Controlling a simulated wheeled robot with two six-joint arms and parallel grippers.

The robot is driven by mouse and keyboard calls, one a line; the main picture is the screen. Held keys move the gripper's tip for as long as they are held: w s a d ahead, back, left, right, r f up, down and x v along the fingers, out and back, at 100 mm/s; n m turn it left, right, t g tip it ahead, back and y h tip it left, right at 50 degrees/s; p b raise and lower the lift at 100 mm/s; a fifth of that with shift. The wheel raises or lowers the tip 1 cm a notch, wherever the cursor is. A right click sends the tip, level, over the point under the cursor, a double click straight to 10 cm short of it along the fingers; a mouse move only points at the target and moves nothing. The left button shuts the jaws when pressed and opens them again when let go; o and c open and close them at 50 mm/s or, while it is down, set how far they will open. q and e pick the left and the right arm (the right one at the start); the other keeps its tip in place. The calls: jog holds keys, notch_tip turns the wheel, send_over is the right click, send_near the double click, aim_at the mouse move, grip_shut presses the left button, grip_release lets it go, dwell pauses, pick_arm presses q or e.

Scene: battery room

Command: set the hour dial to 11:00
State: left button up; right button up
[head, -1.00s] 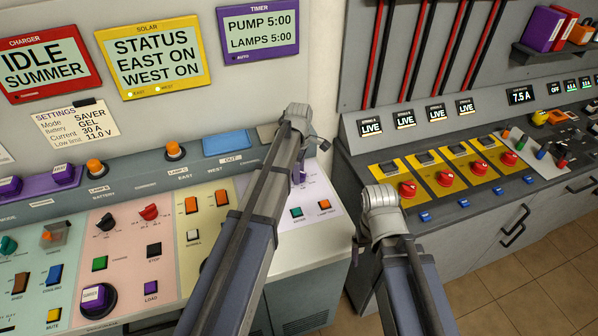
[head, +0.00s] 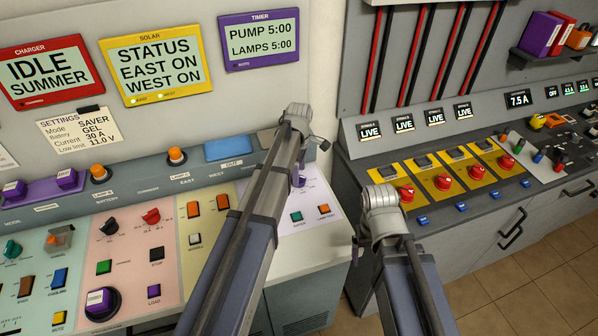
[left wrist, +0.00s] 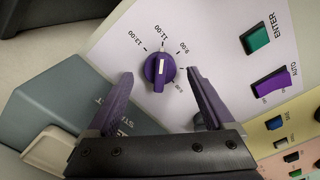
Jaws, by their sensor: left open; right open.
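The hour dial (left wrist: 152,71) is a purple knob with a white mark on a pale panel in the left wrist view. Labels around it include 13:00, 11:00 and 9:00; the white mark lies roughly along the line to 11:00, but I cannot tell which end is the pointer. My left gripper (left wrist: 159,74) is open, its fingers on either side of the knob with gaps. The timer screen (head: 259,38) reads PUMP 5:00 and LAMPS 5:00. My right gripper (head: 356,245) is mostly hidden, away from the dial.
A green ENTER button (left wrist: 257,38) and a purple AUTO switch (left wrist: 271,83) are right of the dial. Other switches and knobs fill the panel at left. A counter with red rotary switches (head: 444,182) stands at right. Floor (head: 500,290) shows at lower right.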

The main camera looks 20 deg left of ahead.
pick_arm(q)
notch_tip(320, 180, up, 6)
jog(key=p, duration=0.4)
jog(key=shift+f+p, duration=0.15)
jog(key=shift+p, duration=0.2)
jog(key=shift+f, duration=0.2)
notch_tip(320, 180, down, 8)
jog(key=b, duration=0.8)
jog(key=shift+r, duration=0.2)
jog(key=shift+r, duration=0.15)
